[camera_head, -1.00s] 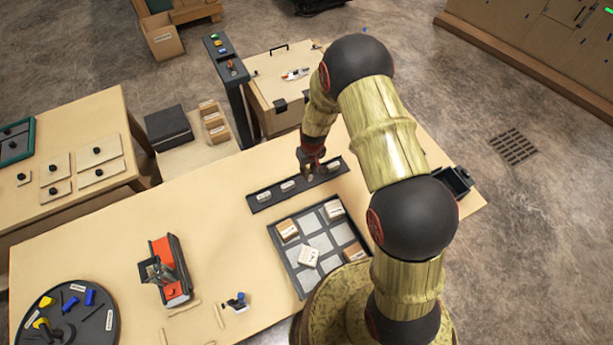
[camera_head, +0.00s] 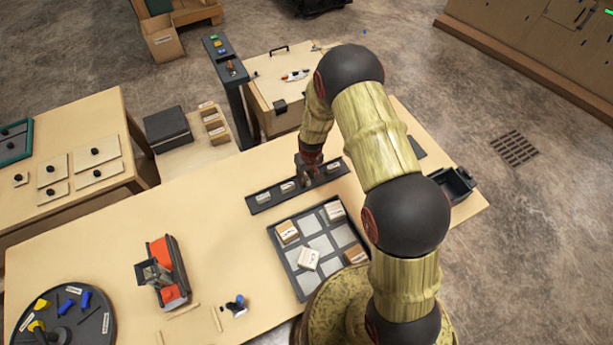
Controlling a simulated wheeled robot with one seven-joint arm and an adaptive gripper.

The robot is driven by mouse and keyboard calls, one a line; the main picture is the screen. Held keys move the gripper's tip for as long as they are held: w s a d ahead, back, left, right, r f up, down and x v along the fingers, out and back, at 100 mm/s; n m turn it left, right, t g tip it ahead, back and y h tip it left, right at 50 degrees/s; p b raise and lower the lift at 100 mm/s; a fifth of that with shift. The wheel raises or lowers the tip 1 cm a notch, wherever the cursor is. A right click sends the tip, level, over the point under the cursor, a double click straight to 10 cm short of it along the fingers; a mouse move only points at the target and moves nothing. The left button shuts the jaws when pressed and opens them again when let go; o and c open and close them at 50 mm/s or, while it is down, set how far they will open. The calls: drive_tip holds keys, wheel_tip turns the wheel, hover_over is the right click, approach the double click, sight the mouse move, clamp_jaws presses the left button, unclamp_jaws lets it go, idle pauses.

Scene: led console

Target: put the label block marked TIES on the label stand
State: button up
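The label stand, a long dark strip (camera_head: 272,200), lies on the wooden table and carries two pale label blocks, a left one (camera_head: 263,197) and one near its middle (camera_head: 287,187). My gripper (camera_head: 307,181) is low over the right part of the stand. Its fingers are small and dark here, so I cannot tell whether they hold a block. A dark grid tray (camera_head: 296,284) in front of the stand holds several label blocks, among them one at its upper left (camera_head: 287,231) and a tilted one (camera_head: 308,259). The lettering is too small to read, so I cannot pick out TIES.
A red-orange device (camera_head: 168,272), a small blue-and-black item (camera_head: 238,304) and a round dark tray (camera_head: 68,318) with coloured pieces occupy the table's left part. A black open box (camera_head: 455,184) is at its right edge. A dark post (camera_head: 236,100) rises behind the table.

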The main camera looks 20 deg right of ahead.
drive_tip(key=shift+o, duration=0.4)
drive_tip(key=shift+r, duration=0.1)
drive_tip(key=shift+w+r, duration=0.1)
drive_tip(key=shift+r, duration=0.25)
wheel_tip(320, 180, up, 11)
drive_tip(key=s, duration=0.2)
wheel_tip(320, 180, up, 13)
drive_tip(key=t, duration=0.1)
hover_over(308, 180)
drive_tip(key=s, duration=0.2)
drive_tip(key=s+r+m+t, duration=0.1)
drive_tip(key=s+r, duration=0.5)
drive_tip(key=r, duration=0.6)
drive_tip(key=s+d+r+t, duration=0.1)
drive_tip(key=s+r, duration=0.5)
drive_tip(key=s, duration=0.4)
drive_tip(key=s+r+m+t, duration=0.1)
drive_tip(key=s+r, duration=0.5)
drive_tip(key=s, duration=0.3)
drive_tip(key=shift+s+d+b, duration=0.35)
drive_tip(key=shift+s+d, duration=0.05)
